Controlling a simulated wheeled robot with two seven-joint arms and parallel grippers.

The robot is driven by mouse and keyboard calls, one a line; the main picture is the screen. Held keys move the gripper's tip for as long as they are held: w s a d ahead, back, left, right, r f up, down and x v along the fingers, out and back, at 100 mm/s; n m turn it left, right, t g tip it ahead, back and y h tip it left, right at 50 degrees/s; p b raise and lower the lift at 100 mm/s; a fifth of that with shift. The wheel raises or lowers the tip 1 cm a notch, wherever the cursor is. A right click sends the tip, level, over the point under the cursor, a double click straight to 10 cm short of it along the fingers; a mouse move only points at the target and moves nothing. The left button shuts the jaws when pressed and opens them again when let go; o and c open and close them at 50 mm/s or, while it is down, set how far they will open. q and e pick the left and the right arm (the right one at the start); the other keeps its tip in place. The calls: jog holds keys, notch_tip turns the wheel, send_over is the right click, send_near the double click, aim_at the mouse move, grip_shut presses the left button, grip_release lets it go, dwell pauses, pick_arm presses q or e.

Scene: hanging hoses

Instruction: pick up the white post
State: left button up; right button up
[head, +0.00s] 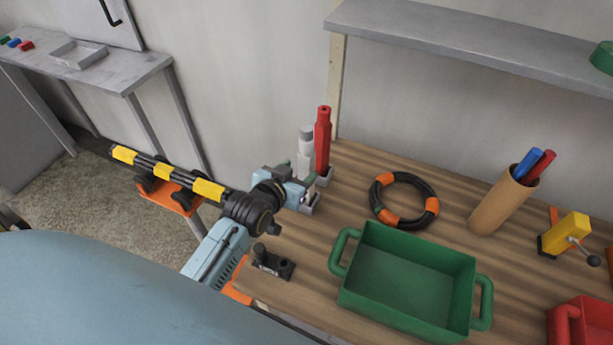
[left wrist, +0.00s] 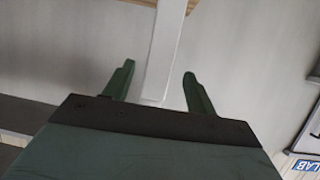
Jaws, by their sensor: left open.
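The white post (head: 306,143) stands upright in a small grey holder (head: 312,207) near the back left of the wooden bench, and its top is grey. My left gripper (head: 304,181) is at its lower part and hides some of it. In the left wrist view the white post (left wrist: 164,50) runs between the two green fingers of my left gripper (left wrist: 160,69). The fingers are apart, with a gap showing on each side of the post. My right gripper is not in view.
A red post (head: 323,140) stands close beside the white one. A black and orange ring (head: 433,206), a green bin (head: 408,291) and a cardboard tube with pens (head: 497,207) are on the bench. A grey shelf (head: 470,42) hangs above.

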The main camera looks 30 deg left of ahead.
aim_at(303, 169)
pick_arm(q)
jog(key=x, duration=0.5)
jog(key=shift+f, duration=0.25)
jog(key=shift+s+r, duration=0.1)
jog(key=c, duration=1.2)
